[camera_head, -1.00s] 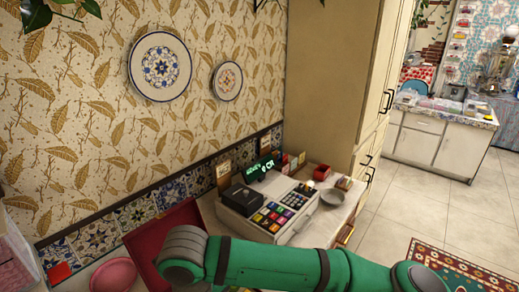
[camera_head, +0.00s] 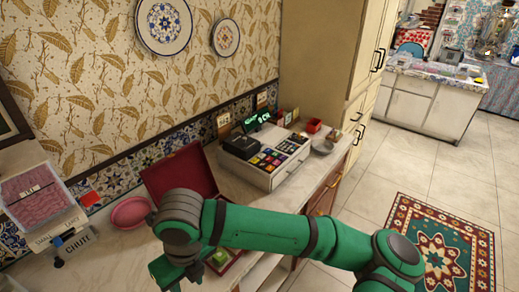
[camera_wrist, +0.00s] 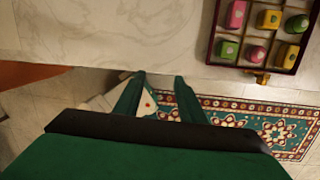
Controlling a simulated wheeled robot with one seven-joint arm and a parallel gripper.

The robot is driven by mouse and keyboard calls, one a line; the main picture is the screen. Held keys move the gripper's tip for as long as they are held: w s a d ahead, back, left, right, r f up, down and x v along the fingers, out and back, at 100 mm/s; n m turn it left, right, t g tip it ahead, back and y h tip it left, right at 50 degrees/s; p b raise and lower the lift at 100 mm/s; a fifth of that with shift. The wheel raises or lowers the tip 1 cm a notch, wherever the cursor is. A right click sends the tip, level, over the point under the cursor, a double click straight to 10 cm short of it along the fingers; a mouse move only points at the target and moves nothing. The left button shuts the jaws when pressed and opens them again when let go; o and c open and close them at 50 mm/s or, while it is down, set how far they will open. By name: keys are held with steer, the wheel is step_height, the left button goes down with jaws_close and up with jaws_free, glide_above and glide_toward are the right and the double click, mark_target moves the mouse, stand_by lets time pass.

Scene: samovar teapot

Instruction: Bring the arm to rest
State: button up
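My arm reaches across the lower part of the head view from right to left, bent at the elbow, with its wrist hanging down in front of the counter (camera_head: 125,245). The gripper end (camera_head: 172,275) is low at the left and partly cut off by the bottom edge. In the wrist view my gripper (camera_wrist: 160,82) shows two green fingers standing apart beyond a black band. No object is clearly held between them. The fingertips are near the counter's front edge, over a patch of floor. A pale patch with a red dot shows between them and I cannot tell what it is.
An open red box (camera_head: 180,172) with small coloured pieces stands close to my wrist; its tray (camera_wrist: 262,62) is right of the fingers. A cash register (camera_head: 262,160), pink bowl (camera_head: 130,212) and clear container (camera_head: 42,195) are on the counter. A rug (camera_head: 445,235) lies right.

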steer(key=w+a+r+m+t+y, duration=0.1)
steer(key=a+r+m+t+y, duration=0.1)
steer(key=a+r+m+y, duration=0.65)
steer(key=w+a+r+m+t+y, duration=0.1)
steer(key=a+r+m+y, duration=0.3)
steer(key=a, duration=0.7)
steer(key=w+d+f+m+t+y, duration=0.1)
steer(key=w+d+m+t, duration=0.2)
steer(key=m+t, duration=0.3)
steer(key=w+d+m+t+y, duration=0.1)
steer(key=w+d+m+t, duration=0.2)
steer(key=m, duration=0.5)
steer(key=s+d+f+m+t+h, duration=0.4)
steer(key=d+f+m+t+h, duration=0.2)
steer(key=d+f+m+h, duration=0.7)
steer(key=s+d+f+m+g+h, duration=0.1)
steer(key=s+d+f, duration=0.3)
steer(key=s, duration=0.4)
steer(key=s+d+f+m+h, duration=0.1)
steer(key=s+d+f+m, duration=0.2)
steer(key=s+d, duration=0.4)
steer(key=s+d+f+m+g+h, duration=0.1)
steer(key=s+d+f+m, duration=0.1)
steer(key=s+d+f, duration=0.4)
steer(key=s, duration=0.3)
steer(key=shift+s+g, duration=0.25)
steer(key=shift+g, duration=0.05)
